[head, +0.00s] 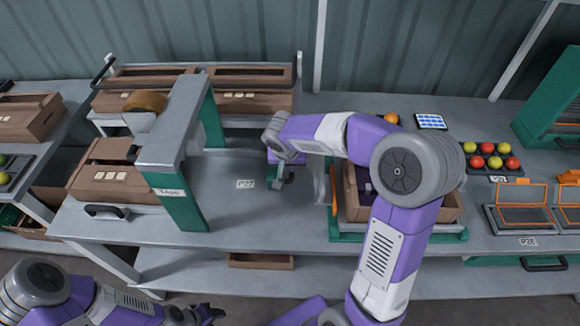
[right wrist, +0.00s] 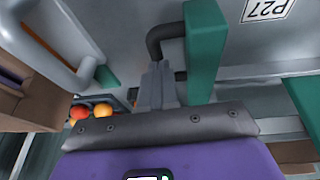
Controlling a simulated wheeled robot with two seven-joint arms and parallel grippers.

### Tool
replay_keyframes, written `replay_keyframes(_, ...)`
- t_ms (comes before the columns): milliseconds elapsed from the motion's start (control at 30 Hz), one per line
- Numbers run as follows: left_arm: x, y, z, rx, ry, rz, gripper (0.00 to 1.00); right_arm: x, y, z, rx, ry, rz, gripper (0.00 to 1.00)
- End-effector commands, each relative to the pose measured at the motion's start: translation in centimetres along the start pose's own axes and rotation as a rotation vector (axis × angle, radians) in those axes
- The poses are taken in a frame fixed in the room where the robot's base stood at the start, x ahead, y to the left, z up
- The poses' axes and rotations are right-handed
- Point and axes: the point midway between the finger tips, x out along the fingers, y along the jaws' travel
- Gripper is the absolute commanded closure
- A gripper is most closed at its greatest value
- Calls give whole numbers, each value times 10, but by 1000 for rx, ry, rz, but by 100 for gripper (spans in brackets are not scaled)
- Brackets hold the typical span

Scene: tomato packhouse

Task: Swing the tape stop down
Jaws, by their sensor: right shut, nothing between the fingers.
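The taping machine, a grey and green arch (head: 182,208) with a brown tape roll (head: 145,101) on top, stands left of centre. My right gripper (head: 284,174) is to its right, low over the bench. In the right wrist view its fingers (right wrist: 158,85) are shut and empty. Close beside them is a green upright bar (right wrist: 205,50) with a dark bent handle (right wrist: 163,38), probably the tape stop. The fingertips are near or against the handle; contact cannot be told. My left gripper (head: 205,314) is low at the bottom edge, its jaws unclear.
A brown crate (head: 432,206) stands in a green frame right of my right gripper, partly behind my arm. More crates (head: 122,173) sit at and behind the machine. Tomatoes (head: 490,156) lie on the right. The bench by tag P27 (head: 245,184) is clear.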

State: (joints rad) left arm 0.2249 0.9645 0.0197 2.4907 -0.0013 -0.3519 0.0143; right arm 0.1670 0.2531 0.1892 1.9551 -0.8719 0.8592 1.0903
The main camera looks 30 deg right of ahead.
Motion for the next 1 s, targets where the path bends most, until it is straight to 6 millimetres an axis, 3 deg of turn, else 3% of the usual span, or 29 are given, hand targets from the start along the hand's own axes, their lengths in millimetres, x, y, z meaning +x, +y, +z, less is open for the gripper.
replay_keyframes(133,12,-4,0,0,0,0,56,6,-1,5,0,0,-1,100)
replay_keyframes(667,8,-3,0,0,0,0,56,2,-1,4,0,-3,0,100)
replay_keyframes(900,-15,6,1,0,0,0,56,-39,-5,-10,1,3,-3,100)
replay_keyframes(1000,-18,7,1,0,1,0,56,-62,-5,-4,1,5,-4,100)
